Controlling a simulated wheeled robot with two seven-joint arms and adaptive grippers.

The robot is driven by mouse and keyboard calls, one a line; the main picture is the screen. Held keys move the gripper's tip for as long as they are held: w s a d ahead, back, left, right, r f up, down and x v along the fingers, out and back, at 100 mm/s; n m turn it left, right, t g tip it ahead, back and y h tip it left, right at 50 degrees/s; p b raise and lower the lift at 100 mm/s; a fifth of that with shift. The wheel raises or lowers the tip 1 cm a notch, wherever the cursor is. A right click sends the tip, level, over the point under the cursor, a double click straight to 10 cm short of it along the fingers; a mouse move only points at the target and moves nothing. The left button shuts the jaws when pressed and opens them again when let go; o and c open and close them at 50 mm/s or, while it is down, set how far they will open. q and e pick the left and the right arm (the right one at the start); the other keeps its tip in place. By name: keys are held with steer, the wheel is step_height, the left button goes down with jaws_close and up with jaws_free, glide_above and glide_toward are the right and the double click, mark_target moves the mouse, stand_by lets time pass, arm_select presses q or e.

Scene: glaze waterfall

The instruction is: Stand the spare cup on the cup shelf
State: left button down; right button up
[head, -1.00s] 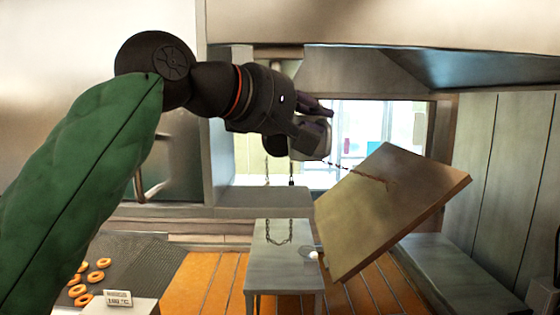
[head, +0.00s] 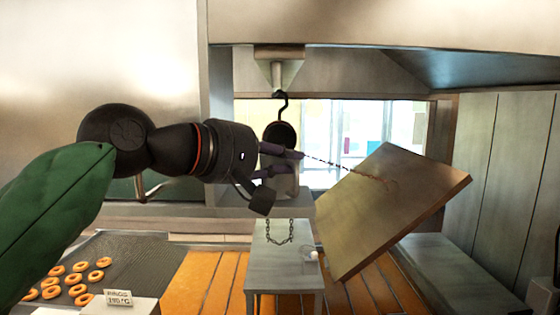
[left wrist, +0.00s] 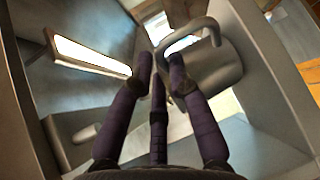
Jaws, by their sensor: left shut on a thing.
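My left gripper (head: 275,164), with purple fingers, is shut on the spare cup (head: 284,184), a pale grey cup seen partly behind the fingers. In the left wrist view the cup (left wrist: 219,67) is a metal cylinder with a curved handle beside the fingertips (left wrist: 161,78); the exact grip point is unclear. The cup is in front of the window, above the grey stand. A grey ledge (head: 304,202) lies behind and below it. I cannot tell which surface is the cup shelf. My right gripper is not in view.
A black ball (head: 281,134) hangs from a hook just above the cup. A tilted board (head: 390,205) on a chain stands to the right. A grey stand (head: 284,277) with a hanging chain is below. Several rings lie on a dark mesh (head: 130,250) at lower left.

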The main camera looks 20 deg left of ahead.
arm_select(q)
steer(key=shift+a+f, duration=0.1)
steer(key=shift+f, duration=0.05)
steer(key=c, duration=1.2)
jaws_free()
steer(key=shift+f, duration=0.1)
steer(key=shift+s+a, duration=0.1)
steer(key=shift+s, duration=0.05)
steer(key=b+v, duration=0.2)
steer(key=v, duration=0.9)
steer(key=shift+s+a, duration=0.2)
steer(key=shift+s, duration=0.1)
